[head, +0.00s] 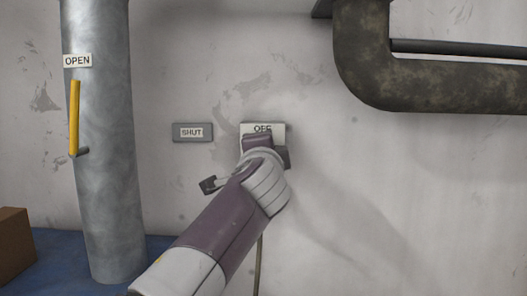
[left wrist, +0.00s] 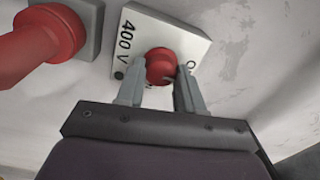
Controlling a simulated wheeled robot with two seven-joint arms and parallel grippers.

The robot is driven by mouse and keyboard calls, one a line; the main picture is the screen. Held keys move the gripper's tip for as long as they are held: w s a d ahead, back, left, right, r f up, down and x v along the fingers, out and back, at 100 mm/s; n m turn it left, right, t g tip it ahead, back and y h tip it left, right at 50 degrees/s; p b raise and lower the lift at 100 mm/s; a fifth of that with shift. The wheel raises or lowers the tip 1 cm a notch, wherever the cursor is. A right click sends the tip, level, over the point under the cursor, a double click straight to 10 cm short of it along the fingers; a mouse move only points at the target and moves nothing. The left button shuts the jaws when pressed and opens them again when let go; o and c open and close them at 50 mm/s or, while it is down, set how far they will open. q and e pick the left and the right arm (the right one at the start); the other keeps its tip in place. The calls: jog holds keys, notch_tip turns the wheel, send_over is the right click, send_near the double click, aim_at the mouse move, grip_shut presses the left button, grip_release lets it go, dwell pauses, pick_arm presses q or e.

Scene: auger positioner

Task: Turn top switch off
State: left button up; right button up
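In the head view a white switch plate (head: 276,129) marked OFF is on the wall, its lower part hidden by my left arm. In the left wrist view a white plate (left wrist: 188,36) marked 400 V carries a red knob (left wrist: 161,66). My left gripper (left wrist: 159,85) has its two fingers apart, one on each side of this knob. The right finger looks very close to it; I cannot tell whether it touches. In the head view the fingers are hidden behind my wrist (head: 262,165). My right gripper is not in view.
A grey SHUT plate (head: 178,132) is left of the OFF plate. A metal pipe (head: 108,190) with a yellow handle (head: 75,115) stands left; a dark pipe (head: 365,60) is upper right.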

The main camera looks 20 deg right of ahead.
pick_arm(q)
jog(key=o, duration=0.4)
jog(key=shift+a, duration=0.1)
jog(key=shift+c, duration=0.2)
jog(key=shift+s+f+b, duration=0.15)
jog(key=shift+s+b, duration=0.1)
jog(key=shift+b, duration=0.15)
jog(key=b+v, duration=0.3)
jog(key=shift+s+a+f, duration=0.1)
jog(key=shift+s+f, duration=0.2)
jog(key=shift+f, duration=0.1)
jog(key=b+v, duration=0.4)
jog(key=v, duration=0.4)
jog(key=shift+s+r, duration=0.2)
jog(key=shift+r, duration=0.25)
jog(key=shift+a, duration=0.15)
